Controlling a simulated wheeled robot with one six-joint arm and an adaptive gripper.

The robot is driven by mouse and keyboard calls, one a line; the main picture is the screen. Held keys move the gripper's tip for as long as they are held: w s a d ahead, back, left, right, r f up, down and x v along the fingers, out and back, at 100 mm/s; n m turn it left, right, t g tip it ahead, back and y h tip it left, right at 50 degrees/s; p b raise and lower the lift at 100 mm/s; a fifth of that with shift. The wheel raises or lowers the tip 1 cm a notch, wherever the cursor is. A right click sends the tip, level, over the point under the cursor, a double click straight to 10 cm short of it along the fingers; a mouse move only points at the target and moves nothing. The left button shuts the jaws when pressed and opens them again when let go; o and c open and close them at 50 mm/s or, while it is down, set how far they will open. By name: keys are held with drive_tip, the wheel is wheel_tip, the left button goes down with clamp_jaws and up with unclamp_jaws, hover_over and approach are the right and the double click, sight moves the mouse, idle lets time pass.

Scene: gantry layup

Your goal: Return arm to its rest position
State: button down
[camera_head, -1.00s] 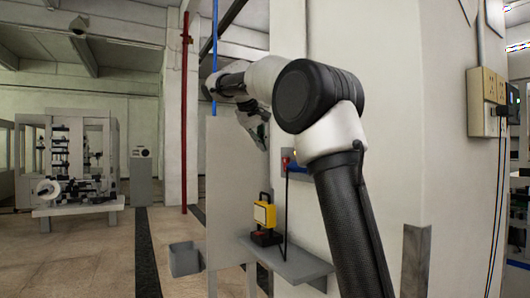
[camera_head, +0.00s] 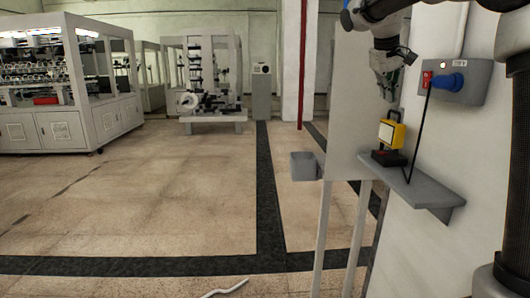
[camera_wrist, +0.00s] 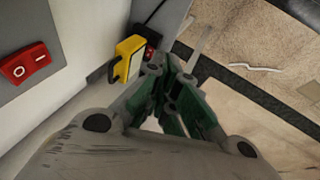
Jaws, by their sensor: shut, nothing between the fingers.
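My gripper (camera_head: 388,86) hangs at the upper right in the head view, below my dark arm link and in front of the pale panel. It is shut and empty. In the wrist view my gripper (camera_wrist: 172,78) shows its grey links and green inner faces, pointing away from the camera. In the head view it is above the yellow device (camera_head: 391,132) on the wall shelf. The yellow device also shows in the wrist view (camera_wrist: 127,58), left of the fingers, and they appear apart from it.
A grey wall box (camera_head: 468,80) with a red switch and blue plug is right of my gripper. The grey shelf (camera_head: 428,190) juts from the wall. A grey bin (camera_head: 305,166) hangs by the pale panel (camera_head: 350,110). Open floor lies left; a white strip (camera_head: 225,288) lies on it.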

drive_tip(key=s+f+y, duration=0.1)
drive_tip(key=s+f, duration=0.4)
drive_tip(key=s, duration=0.6)
drive_tip(key=s+a+f+m+y, duration=0.1)
drive_tip(key=s+f, duration=0.5)
drive_tip(key=s, duration=0.6)
drive_tip(key=s+f+y, duration=0.1)
drive_tip(key=s+f, duration=0.4)
drive_tip(key=s, duration=0.7)
drive_tip(key=shift+a+f+t+y, duration=0.25)
drive_tip(key=shift+f+t+y, duration=0.05)
drive_tip(key=shift+f+y, duration=0.1)
